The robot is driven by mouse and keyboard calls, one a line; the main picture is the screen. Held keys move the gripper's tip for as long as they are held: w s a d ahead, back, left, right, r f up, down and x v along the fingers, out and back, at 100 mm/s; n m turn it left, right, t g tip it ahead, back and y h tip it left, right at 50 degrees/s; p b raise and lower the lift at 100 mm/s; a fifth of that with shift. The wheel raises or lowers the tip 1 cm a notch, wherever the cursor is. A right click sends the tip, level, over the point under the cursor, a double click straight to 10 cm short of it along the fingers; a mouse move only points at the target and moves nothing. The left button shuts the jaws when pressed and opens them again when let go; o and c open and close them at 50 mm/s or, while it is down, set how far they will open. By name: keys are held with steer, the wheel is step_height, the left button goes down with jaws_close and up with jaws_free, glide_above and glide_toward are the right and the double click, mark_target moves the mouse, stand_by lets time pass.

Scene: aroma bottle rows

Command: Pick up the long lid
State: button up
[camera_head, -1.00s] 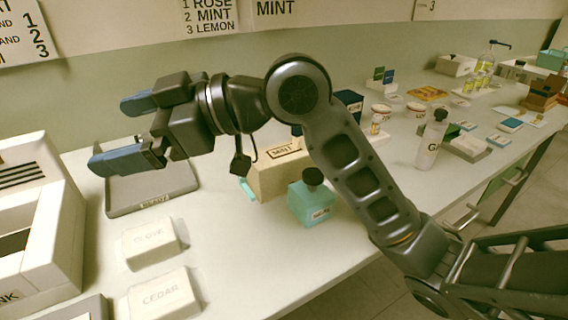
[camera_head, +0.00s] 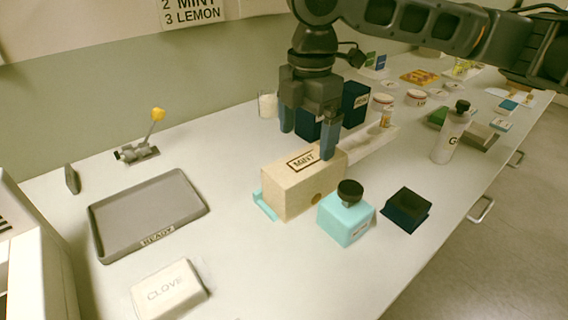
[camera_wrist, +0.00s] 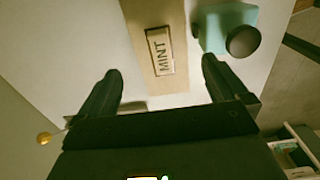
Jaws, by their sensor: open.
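The long lid appears to be the beige box-shaped cover (camera_head: 290,190) with a framed MINT label on its top. It stands on the white counter in the middle of the head view. In the wrist view the cover (camera_wrist: 158,20) runs up between the fingers, with the label facing the camera. My gripper (camera_head: 308,135) points down over the cover's back part, its fingers apart. In the wrist view the gripper (camera_wrist: 160,68) is open and empty, one finger to each side of the cover. I cannot tell the exact height gap.
A teal bottle (camera_head: 346,216) with a black cap stands close in front right of the cover. A dark block (camera_head: 407,208) lies to its right. Dark boxes (camera_head: 355,103) stand behind.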

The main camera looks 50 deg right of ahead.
mark_target(306, 159)
steer(key=shift+d+f, duration=0.2)
steer(key=shift+f, duration=0.05)
step_height(306, 159, down, 7)
steer(key=shift+s+a+f, duration=0.1)
steer(key=shift+s+a, duration=0.05)
steer(key=shift+c, duration=0.3)
steer(key=c, duration=0.9)
